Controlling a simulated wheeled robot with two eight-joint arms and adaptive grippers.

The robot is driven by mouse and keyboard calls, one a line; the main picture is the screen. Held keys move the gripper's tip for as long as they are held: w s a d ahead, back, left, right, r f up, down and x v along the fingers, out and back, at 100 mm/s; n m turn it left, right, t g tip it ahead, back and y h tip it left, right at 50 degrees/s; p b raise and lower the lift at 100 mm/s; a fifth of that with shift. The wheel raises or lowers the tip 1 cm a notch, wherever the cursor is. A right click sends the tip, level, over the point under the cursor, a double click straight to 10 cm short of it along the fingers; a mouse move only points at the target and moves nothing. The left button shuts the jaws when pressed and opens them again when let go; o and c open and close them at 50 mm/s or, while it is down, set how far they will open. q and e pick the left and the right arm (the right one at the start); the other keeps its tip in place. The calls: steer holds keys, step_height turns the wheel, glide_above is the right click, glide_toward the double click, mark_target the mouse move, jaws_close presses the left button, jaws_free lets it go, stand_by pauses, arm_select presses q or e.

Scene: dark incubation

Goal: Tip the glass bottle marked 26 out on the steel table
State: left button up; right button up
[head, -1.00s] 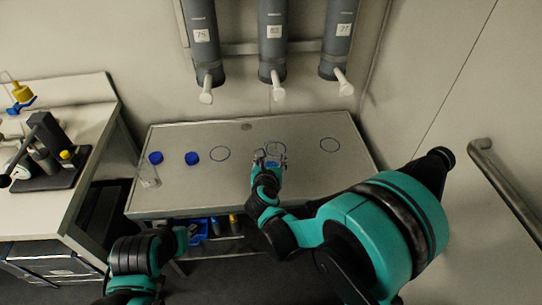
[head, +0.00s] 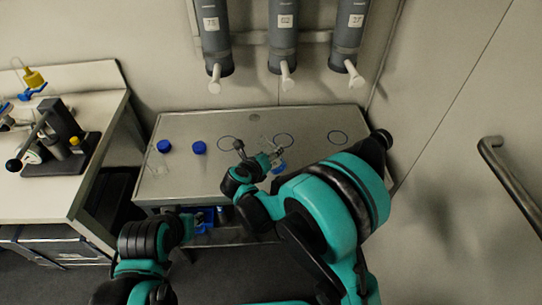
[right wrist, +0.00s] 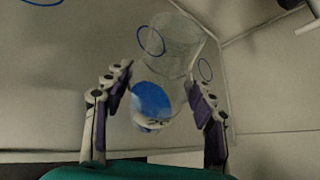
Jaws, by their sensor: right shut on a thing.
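My right gripper (head: 270,159) is over the steel table (head: 180,185), shut on a clear glass bottle (right wrist: 172,45). In the right wrist view, the bottle lies tilted between the two fingers (right wrist: 163,98), with a blue patch (right wrist: 152,100) and small dark marks at its near end. I cannot read a number on it. In the head view the bottle is small and faint, with blue showing beside the fingers. My left forearm shows at the lower left; its jaws are not visible.
Two blue caps (head: 164,146) (head: 199,147) are at the table's left, near a faint clear glass item (head: 156,164). Several blue rings (head: 337,137) mark the tabletop. Grey dispensers (head: 284,40) with white spouts hang above the back edge. A bench (head: 95,190) stands left.

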mark_target(274, 149)
steer(key=shift+s+d+r+n+g+h, duration=0.2)
steer(key=shift+d+r+n+g+h, duration=0.1)
steer(key=shift+d+r+n+h, duration=0.15)
steer(key=shift+a, duration=0.1)
stand_by(0.4)
steer(key=shift+s+d+r+n+h, duration=0.1)
steer(key=shift+d+r+n+h, duration=0.1)
steer(key=shift+r+n+h, duration=0.3)
stand_by(0.4)
steer(key=shift+s+d+r+n+g+h+p, duration=0.1)
steer(key=shift+d+r+n+g+h+p, duration=0.15)
steer(key=shift+r+n+g+h, duration=0.3)
steer(key=shift+f, duration=0.1)
steer(key=shift+r+n+h, duration=0.4)
steer(key=shift+r+n, duration=0.15)
steer(key=shift+n, duration=0.15)
